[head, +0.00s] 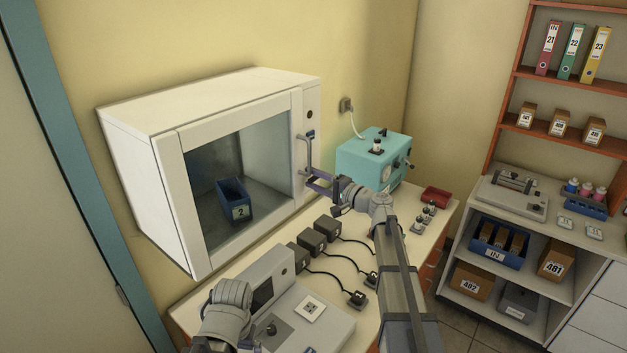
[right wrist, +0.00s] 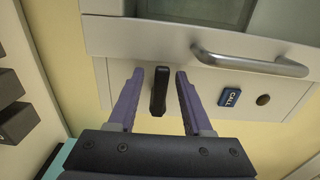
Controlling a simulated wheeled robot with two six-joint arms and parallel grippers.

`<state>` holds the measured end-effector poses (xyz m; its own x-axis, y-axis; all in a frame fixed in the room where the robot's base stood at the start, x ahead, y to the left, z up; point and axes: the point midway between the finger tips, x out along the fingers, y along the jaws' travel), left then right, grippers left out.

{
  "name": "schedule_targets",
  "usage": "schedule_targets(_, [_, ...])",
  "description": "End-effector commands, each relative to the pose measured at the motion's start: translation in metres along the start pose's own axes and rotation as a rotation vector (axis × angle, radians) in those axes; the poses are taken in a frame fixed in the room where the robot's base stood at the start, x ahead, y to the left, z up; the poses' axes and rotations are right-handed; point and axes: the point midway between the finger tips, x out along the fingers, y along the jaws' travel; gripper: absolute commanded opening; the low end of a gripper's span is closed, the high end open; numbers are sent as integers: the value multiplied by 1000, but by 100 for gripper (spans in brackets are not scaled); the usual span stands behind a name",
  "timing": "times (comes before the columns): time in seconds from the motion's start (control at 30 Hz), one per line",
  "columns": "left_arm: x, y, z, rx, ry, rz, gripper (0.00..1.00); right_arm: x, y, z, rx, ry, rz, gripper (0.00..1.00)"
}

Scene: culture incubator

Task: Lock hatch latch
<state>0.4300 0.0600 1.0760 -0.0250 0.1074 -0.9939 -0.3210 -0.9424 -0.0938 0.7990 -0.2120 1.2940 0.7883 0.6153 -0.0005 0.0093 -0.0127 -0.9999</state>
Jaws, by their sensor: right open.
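The latch (right wrist: 160,91) is a dark upright bar on the front panel. My right gripper (head: 314,181) is open at the incubator's lower right front. In the right wrist view, its purple fingers (right wrist: 157,95) stand either side of the latch, with a gap on each side. My left gripper is out of sight; only part of that arm shows.
A blue bin (head: 232,200) labelled 2 sits inside the incubator. A teal device (head: 362,158) stands right of the incubator. Several dark boxes (head: 320,233) with cables lie on the bench.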

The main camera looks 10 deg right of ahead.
Motion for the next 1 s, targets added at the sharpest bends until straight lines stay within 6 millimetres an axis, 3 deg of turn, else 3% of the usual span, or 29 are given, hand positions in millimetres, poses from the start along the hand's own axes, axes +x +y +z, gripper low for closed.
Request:
schedule_targets(0.5, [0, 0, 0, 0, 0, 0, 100, -71, 0, 1, 0, 2, 0, 50])
schedule_targets(1.0, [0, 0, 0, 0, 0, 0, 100, -77, 0, 0, 0, 0, 0, 50])
